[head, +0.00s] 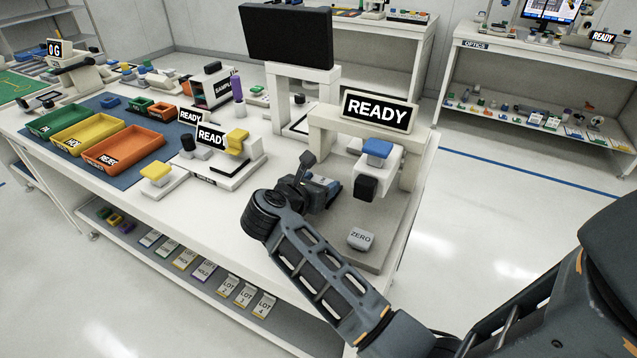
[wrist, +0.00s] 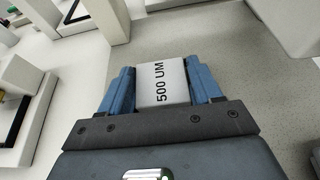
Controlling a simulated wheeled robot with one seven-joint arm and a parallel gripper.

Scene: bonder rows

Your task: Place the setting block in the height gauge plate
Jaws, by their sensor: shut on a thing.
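The setting block (wrist: 163,80) is a pale grey block marked "500 UM". In the wrist view it sits between the two blue fingers of my gripper (wrist: 160,76), which is shut on it. In the head view my gripper (head: 326,190) is over the left part of the grey speckled height gauge plate (head: 378,215), left of the gauge's black probe (head: 365,187). The block cannot be made out there. The plate also shows in the wrist view (wrist: 235,55), beyond and right of the block. I cannot tell whether the block touches it.
The gauge's white frame (head: 408,150) with a "READY" display (head: 378,110) stands behind the plate. A grey ZERO button (head: 361,239) sits at the plate's front. Left are a small gauge with a yellow top (head: 237,141) and an orange tray (head: 125,147).

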